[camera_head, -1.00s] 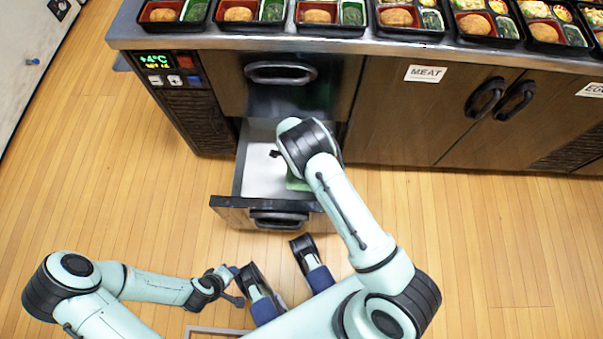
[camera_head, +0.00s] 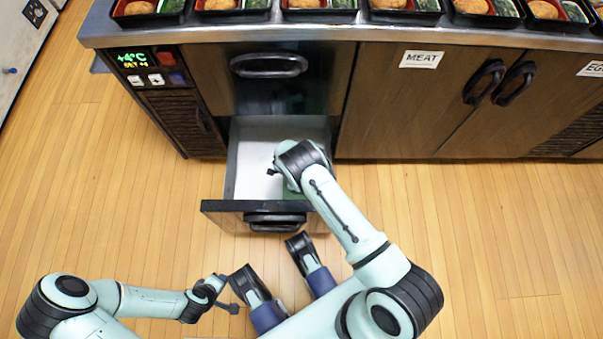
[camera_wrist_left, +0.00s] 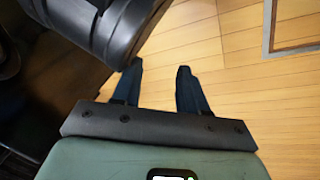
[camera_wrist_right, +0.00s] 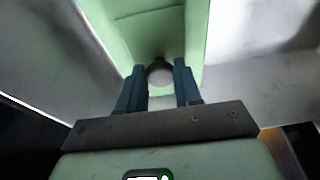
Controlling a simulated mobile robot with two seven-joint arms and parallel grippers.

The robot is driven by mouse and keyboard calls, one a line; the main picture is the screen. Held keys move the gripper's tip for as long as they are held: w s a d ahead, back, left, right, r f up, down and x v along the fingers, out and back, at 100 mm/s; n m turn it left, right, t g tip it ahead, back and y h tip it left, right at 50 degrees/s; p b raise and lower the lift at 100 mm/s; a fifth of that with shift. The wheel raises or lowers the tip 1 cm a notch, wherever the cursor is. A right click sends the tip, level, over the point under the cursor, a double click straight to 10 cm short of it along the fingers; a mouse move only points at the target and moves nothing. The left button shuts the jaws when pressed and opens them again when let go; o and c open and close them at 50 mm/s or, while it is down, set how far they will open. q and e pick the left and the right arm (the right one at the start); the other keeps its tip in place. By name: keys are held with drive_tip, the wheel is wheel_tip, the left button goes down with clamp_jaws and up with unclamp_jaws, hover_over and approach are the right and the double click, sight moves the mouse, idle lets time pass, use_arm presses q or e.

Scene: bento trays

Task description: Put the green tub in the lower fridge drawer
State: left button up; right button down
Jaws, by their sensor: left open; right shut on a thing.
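The lower fridge drawer (camera_head: 252,207) stands pulled open below the upper drawer, with a white interior. The green tub (camera_head: 291,190) shows only as a small patch inside the drawer, mostly hidden by my right arm. In the right wrist view the green tub (camera_wrist_right: 130,32) is between and beyond the fingers, with pale drawer walls around it. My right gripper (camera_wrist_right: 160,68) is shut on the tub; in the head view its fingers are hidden. My left gripper (camera_wrist_left: 160,70) is open and empty over the floor, also visible in the head view (camera_head: 232,290).
The upper drawer (camera_head: 270,66) is closed above the open one. The cupboard marked MEAT (camera_head: 421,58) is shut. Several bento trays (camera_head: 320,16) line the counter. Wooden floor (camera_head: 480,230) is clear to the right.

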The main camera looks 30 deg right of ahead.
drive_tip(key=c, duration=0.8)
unclamp_jaws()
use_arm(q)
drive_tip(key=shift+s, duration=0.1)
use_arm(e)
drive_tip(key=shift+r, duration=0.15)
use_arm(q)
drive_tip(key=shift+d+r+p, duration=0.3)
drive_tip(key=shift+r+p, duration=0.2)
drive_tip(key=shift+r, duration=0.2)
drive_tip(key=shift+d+r+p, duration=0.3)
drive_tip(key=shift+r+p, duration=0.2)
drive_tip(key=shift+r, duration=0.25)
drive_tip(key=shift+d+r+p, duration=0.3)
drive_tip(key=shift+r+p, duration=0.2)
drive_tip(key=shift+r, duration=0.2)
use_arm(e)
drive_tip(key=shift+v, duration=6)
